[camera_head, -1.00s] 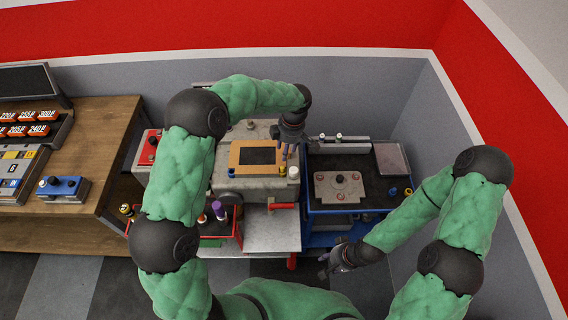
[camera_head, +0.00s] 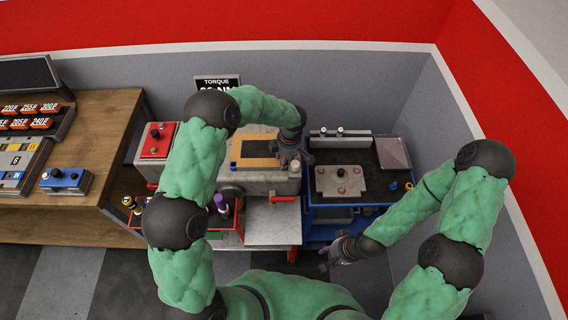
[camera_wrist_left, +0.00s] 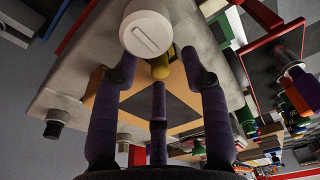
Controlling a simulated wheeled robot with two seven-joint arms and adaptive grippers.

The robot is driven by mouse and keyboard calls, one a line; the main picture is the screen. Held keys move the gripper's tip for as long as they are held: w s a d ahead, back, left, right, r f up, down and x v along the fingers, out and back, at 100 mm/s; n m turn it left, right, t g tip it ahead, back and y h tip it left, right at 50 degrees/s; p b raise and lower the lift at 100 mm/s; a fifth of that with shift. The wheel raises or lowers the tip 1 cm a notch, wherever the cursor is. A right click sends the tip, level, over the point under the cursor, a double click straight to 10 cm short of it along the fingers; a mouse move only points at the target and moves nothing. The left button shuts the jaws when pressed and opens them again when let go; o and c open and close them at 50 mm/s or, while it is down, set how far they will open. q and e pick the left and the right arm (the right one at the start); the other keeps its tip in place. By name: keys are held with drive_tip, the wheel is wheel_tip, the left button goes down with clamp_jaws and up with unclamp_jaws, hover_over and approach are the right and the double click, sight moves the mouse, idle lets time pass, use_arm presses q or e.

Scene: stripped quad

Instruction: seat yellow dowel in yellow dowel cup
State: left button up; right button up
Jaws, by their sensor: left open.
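My left gripper (camera_head: 292,160) is over the right side of the orange plate with a dark rectangle (camera_head: 254,146). In the left wrist view its purple fingers (camera_wrist_left: 158,85) are spread apart and open. A small rounded yellow piece (camera_wrist_left: 160,69) shows between the fingers, partly covered by a white slotted knob (camera_wrist_left: 148,34); I cannot tell whether it is the yellow dowel or its cup. Another yellow-topped piece (camera_head: 128,201) stands at the left of the red-edged tray. My right gripper (camera_head: 330,255) hangs empty at the lower right, its fingers apart.
A purple-topped piece (camera_head: 220,202) stands in the red-edged tray (camera_head: 232,240). A blue-edged cart (camera_head: 350,203) with a grey plate stands at right. A red box (camera_head: 157,140) and the wooden bench (camera_head: 60,225) are at left. The floor in front is clear.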

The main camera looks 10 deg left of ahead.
use_arm(q)
clamp_jaws()
drive_tip(key=shift+r, duration=0.2)
